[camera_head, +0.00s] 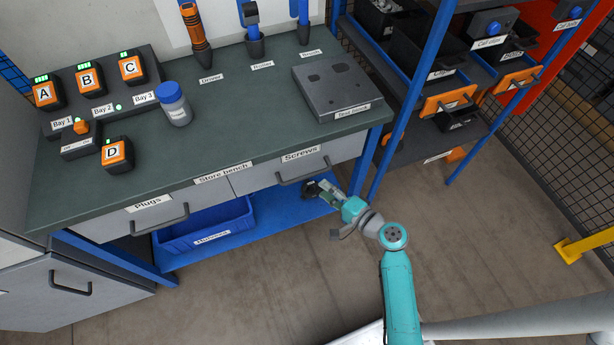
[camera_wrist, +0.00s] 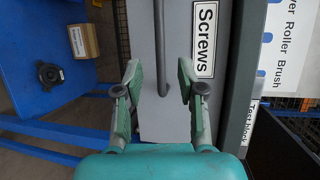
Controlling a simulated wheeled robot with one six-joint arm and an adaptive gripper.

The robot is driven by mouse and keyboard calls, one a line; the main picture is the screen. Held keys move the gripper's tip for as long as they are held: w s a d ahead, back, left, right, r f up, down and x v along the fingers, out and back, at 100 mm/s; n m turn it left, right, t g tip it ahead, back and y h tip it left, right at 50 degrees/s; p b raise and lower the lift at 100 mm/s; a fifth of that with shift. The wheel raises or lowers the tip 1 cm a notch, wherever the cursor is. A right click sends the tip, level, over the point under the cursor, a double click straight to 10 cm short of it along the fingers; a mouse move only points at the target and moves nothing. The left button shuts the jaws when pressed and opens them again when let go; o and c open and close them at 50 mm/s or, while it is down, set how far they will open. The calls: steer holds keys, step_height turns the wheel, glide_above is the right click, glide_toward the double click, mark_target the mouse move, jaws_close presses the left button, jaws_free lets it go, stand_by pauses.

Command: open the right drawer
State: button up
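The right drawer (camera_head: 258,180) is the grey front labelled "Screws" under the bench top. It looks shut, its front in line with the left drawer. Its dark bar handle (camera_head: 290,183) shows below the label. My gripper (camera_head: 314,189) is near the right end of this handle. In the wrist view my gripper (camera_wrist: 159,72) is open, with a finger on each side of the handle (camera_wrist: 160,45). The handle's end lies between the fingers, and neither finger appears to touch it. The drawer front (camera_wrist: 178,120) lies behind the fingers.
The left drawer (camera_head: 110,222), labelled "Plugs", is shut. A blue bin (camera_head: 205,222) stands on the blue lower shelf (camera_head: 285,218) below the drawers. A shelf rack with a blue post (camera_head: 410,100) stands to the right. The floor in front is clear.

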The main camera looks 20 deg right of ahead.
mark_target(307, 176)
steer(key=x, duration=0.8)
steer(key=shift+w+a+f, duration=0.1)
steer(key=shift+w+a, duration=0.1)
steer(key=shift+w, duration=0.15)
jaws_close()
